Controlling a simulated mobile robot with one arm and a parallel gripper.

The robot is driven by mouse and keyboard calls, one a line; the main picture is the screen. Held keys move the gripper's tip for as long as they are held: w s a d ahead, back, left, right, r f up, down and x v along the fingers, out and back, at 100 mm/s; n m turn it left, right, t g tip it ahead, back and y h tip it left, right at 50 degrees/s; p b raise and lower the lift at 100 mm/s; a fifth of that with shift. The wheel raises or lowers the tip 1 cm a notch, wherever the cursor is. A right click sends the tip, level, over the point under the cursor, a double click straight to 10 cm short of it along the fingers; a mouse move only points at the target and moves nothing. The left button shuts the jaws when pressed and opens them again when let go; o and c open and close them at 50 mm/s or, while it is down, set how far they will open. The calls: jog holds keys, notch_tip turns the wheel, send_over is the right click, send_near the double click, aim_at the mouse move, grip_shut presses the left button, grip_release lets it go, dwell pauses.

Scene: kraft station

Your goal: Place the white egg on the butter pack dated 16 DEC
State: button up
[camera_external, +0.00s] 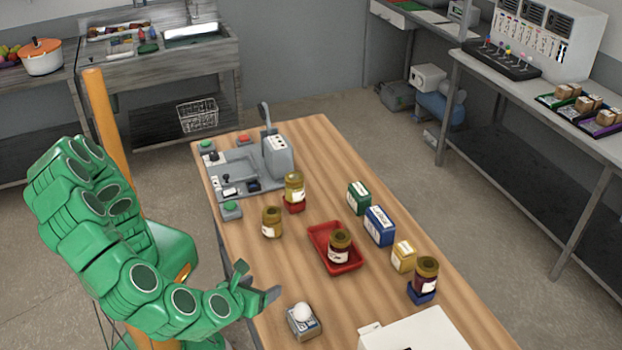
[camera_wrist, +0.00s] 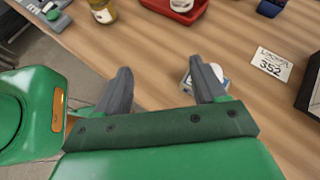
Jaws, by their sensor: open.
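The white egg (camera_external: 302,312) rests on top of a small blue-grey pack (camera_external: 304,328) near the table's front left edge in the external view. The date on this pack is too small to read. My gripper (camera_external: 257,282) is open and empty, just left of the egg and pack, at the table edge. In the wrist view my gripper (camera_wrist: 160,68) has its fingers apart with bare wood between them. There the egg (camera_wrist: 217,71) and pack (camera_wrist: 186,84) are partly hidden behind the right finger.
A red tray (camera_external: 353,267) holds a jar. Other jars stand nearby, with a green box (camera_external: 358,198), blue box (camera_external: 380,227) and yellow box (camera_external: 403,257). A white box (camera_external: 420,332) is right of the egg. A card marked 352 (camera_wrist: 271,65) lies in the wrist view.

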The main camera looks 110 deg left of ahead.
jog(key=s+a+r+n+g+h, duration=0.2)
jog(key=s+a+n+h, duration=0.1)
jog(key=s+a+n, duration=0.3)
jog(key=s+a+r+n+g+h, duration=0.1)
jog(key=s+a+r+n+h, duration=0.2)
jog(key=s, duration=0.6)
jog(key=s+d+n+h, duration=0.2)
jog(key=s+n+h, duration=0.1)
jog(key=s, duration=0.4)
jog(key=s+d+n+h, duration=0.2)
jog(key=s+n, duration=0.4)
jog(key=s, duration=0.2)
jog(key=shift+s+d+f+h, duration=0.3)
jog(key=shift+d+f+h, duration=0.05)
jog(key=shift+f+h, duration=0.1)
